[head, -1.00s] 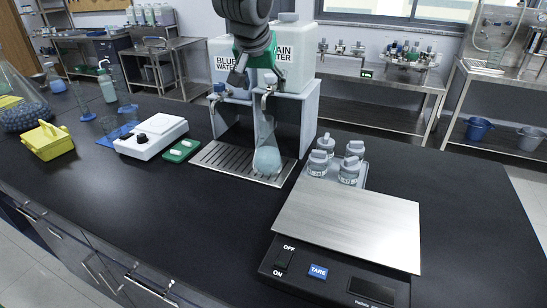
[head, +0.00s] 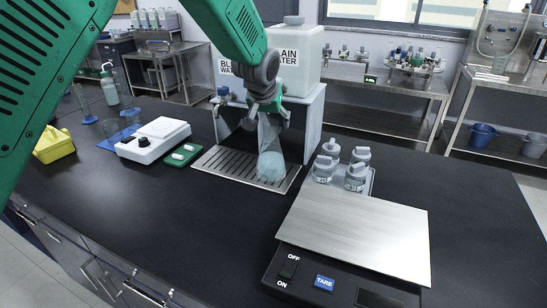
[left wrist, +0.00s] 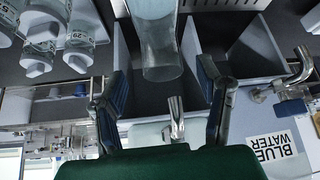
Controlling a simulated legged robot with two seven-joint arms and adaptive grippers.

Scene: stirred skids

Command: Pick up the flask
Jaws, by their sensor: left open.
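The flask (head: 271,166) is clear glass with pale blue content in its round bottom. It stands upright on the slotted metal drip tray (head: 218,163) in front of the water dispenser (head: 317,110). My left gripper (head: 267,110) is at the upper part of the flask and hides some of its neck. In the left wrist view, the flask neck (left wrist: 161,52) shows between and beyond the two spread fingers (left wrist: 160,78); I cannot tell if they touch it. My left gripper is open. My right gripper is not in view.
A scale (head: 360,236) with a steel plate stands at front right, with several small bottles (head: 341,168) behind it. A white device (head: 153,139), a green tray (head: 184,155) and a yellow container (head: 54,145) are at left. The front middle bench is clear.

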